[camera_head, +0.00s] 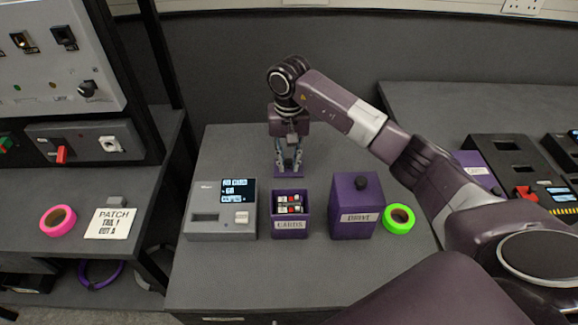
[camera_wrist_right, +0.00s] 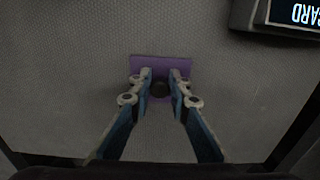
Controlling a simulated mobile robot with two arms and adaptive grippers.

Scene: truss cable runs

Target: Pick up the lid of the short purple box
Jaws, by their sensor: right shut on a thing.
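The short purple box (camera_head: 290,224), labelled CARDS, stands open on the grey table, with several small items showing inside. Its flat purple lid (camera_head: 281,172) is behind the box, under my right gripper (camera_head: 289,163). In the right wrist view the lid (camera_wrist_right: 160,65) shows as a purple plate with a dark round knob (camera_wrist_right: 159,89). The fingers of my right gripper (camera_wrist_right: 160,84) are closed on both sides of the knob. I cannot tell whether the lid touches the table. My left gripper is not in view.
A grey device with a display (camera_head: 222,209) stands left of the box. A taller purple box with its lid on (camera_head: 354,213) and a green tape roll (camera_head: 398,218) are on the right. The table (camera_head: 235,150) is clear behind the device.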

